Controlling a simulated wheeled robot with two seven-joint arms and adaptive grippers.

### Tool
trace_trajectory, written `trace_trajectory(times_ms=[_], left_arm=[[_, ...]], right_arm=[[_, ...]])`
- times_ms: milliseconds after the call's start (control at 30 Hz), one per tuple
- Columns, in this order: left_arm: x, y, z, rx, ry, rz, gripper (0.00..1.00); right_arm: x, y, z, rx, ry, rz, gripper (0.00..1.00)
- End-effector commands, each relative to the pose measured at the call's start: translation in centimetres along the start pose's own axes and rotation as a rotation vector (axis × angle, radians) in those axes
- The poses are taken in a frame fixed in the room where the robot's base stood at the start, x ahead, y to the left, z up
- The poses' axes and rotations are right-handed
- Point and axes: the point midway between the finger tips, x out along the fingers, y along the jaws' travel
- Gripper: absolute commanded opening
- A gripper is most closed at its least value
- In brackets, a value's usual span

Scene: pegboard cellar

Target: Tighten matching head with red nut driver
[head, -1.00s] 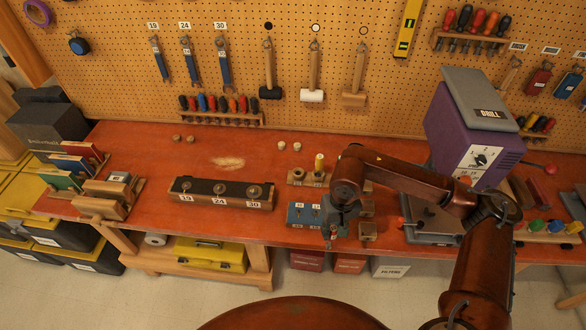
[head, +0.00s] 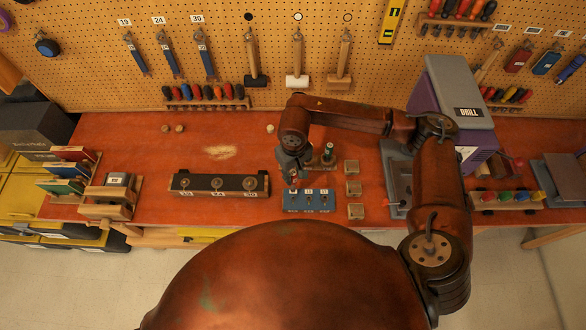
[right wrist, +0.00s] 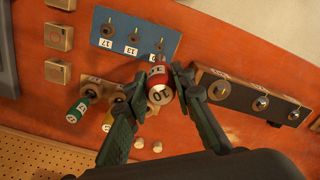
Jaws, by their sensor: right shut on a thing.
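The red nut driver (right wrist: 159,88), marked 10 on its end, is between the two green fingers of my right gripper (right wrist: 158,76), which is shut on it. In the head view my right gripper (head: 293,180) hangs just above the left part of the blue plate (head: 308,207). The plate (right wrist: 120,25) carries several small heads with number labels; 17 and 13 read clearly, the third is partly hidden. A wooden stand (head: 325,162) behind the gripper holds a green driver (head: 329,150). In the wrist view a yellow driver (right wrist: 107,121) stands beside the green one (right wrist: 76,111). My left gripper is out of view.
A dark bar with bolts (head: 217,182) lies left of the plate. Several small wooden blocks (head: 353,188) stand to its right. The purple drill (head: 452,105) stands at the right. Bare bench top (head: 120,150) shows at the left.

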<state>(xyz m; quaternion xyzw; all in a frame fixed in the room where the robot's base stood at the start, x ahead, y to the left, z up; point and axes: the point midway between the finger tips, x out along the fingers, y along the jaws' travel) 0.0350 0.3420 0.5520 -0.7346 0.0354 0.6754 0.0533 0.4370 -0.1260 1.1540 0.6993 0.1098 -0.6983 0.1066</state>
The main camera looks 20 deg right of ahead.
Motion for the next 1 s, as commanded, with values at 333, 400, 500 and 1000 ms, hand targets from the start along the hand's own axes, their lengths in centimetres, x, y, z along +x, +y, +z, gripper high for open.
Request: trace_trajectory(times_ms=[333,400,500,1000], left_arm=[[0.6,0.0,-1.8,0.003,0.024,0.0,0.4],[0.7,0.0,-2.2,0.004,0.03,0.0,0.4],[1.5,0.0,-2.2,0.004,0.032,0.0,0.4],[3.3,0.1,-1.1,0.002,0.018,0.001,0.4]], right_arm=[[3.2,0.1,0.1,0.004,-0.002,0.0,0.0],[4.1,0.1,0.1,0.004,-0.003,-0.001,0.0],[5.3,0.1,0.0,0.003,0.002,0.0,0.0],[6.5,0.1,0.0,0.003,0.001,0.0,0.0]])
